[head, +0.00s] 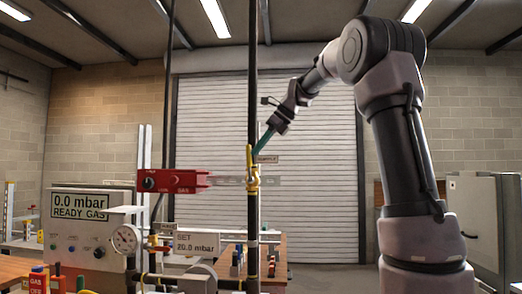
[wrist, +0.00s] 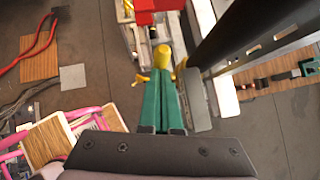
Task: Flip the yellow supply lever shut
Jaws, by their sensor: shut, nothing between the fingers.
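The yellow supply lever (head: 249,158) stands upright against the dark vertical pipe (head: 253,90) in the head view, above a yellow valve body (head: 253,183). A small SUPPLY tag (head: 267,159) is beside it. My gripper (head: 257,153) reaches down from the upper right, its teal fingers closed together and empty, with the tips at or very near the lever. In the wrist view, the lever's rounded yellow end (wrist: 162,55) shows just beyond the fingertips (wrist: 162,76). I cannot tell whether they touch. The fingers hide part of the yellow parts below.
A red gas lockout box (head: 172,181) with a clear bar sits left of the valve. A gauge (head: 126,239), a 0.0 mbar READY GAS panel (head: 80,207) and a SET 20.0 mbar sign (head: 197,243) are lower left.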

